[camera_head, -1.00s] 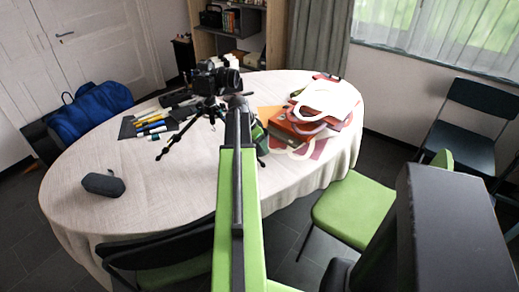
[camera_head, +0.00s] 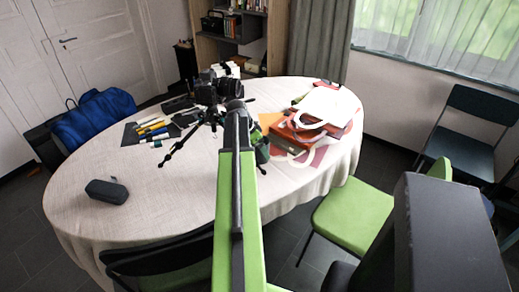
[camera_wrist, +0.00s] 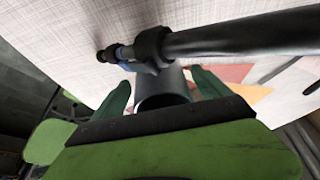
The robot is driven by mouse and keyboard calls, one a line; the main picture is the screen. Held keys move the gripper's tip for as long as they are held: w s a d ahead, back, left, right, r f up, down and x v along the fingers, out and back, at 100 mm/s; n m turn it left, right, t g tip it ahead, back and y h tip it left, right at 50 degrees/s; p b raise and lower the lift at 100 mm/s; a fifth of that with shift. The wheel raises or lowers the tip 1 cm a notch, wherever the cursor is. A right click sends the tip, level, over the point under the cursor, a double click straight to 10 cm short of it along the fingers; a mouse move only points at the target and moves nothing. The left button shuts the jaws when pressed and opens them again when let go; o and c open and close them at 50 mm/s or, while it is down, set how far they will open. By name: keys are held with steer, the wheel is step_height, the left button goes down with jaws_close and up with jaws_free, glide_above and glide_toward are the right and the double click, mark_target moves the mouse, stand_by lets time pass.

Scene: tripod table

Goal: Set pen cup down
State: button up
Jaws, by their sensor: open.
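A dark grey cylinder, which looks like the pen cup (camera_wrist: 163,90), stands between the two green fingers of my gripper (camera_wrist: 160,80) in the wrist view. The fingers are open, with a gap showing at the right finger; contact on the left side is unclear. A black tripod leg (camera_wrist: 240,36) crosses just beyond the cup and hides part of it. In the head view my arm hides the cup; part of my green gripper shows beside the arm's end. The pale table (camera_head: 120,225) lies below.
A camera on a tripod (camera_head: 217,86) stands close by my arm's end. Pens (camera_head: 152,130) lie to its left, a dark case (camera_head: 107,191) at front left. Books and bags (camera_head: 318,112) are piled on the right.

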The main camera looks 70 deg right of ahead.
steer(key=p+v, duration=0.7)
steer(key=v, duration=0.2)
steer(key=shift+r, duration=0.3)
steer(key=shift+w, duration=0.1)
